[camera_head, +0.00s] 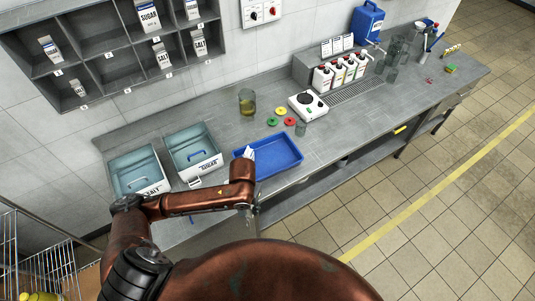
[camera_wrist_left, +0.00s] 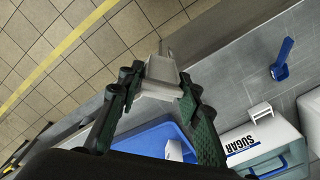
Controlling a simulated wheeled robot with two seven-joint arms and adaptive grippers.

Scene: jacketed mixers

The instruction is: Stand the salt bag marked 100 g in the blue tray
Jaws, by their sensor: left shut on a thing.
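The blue tray (camera_head: 287,167) lies on the grey counter, right of the sugar bin. It also shows in the wrist view (camera_wrist_left: 136,138). A white bag (camera_head: 249,154) is at its left end, partly hidden by my arm; in the wrist view a white piece (camera_wrist_left: 175,149) shows there. My left gripper (camera_head: 252,214) is in front of the tray, near the counter's front edge. In the wrist view the gripper (camera_wrist_left: 160,88) is shut on a pale, box-like bag (camera_wrist_left: 161,74). No weight mark on it can be read. My right gripper is not in view.
A salt bin (camera_head: 138,172) and a sugar bin (camera_head: 194,151) stand left of the tray. Wall shelves (camera_head: 110,68) hold several salt and sugar bags. A hot plate (camera_head: 307,106), a jar (camera_head: 247,102) and coloured discs stand behind the tray. A blue scoop (camera_wrist_left: 283,58) lies on the counter.

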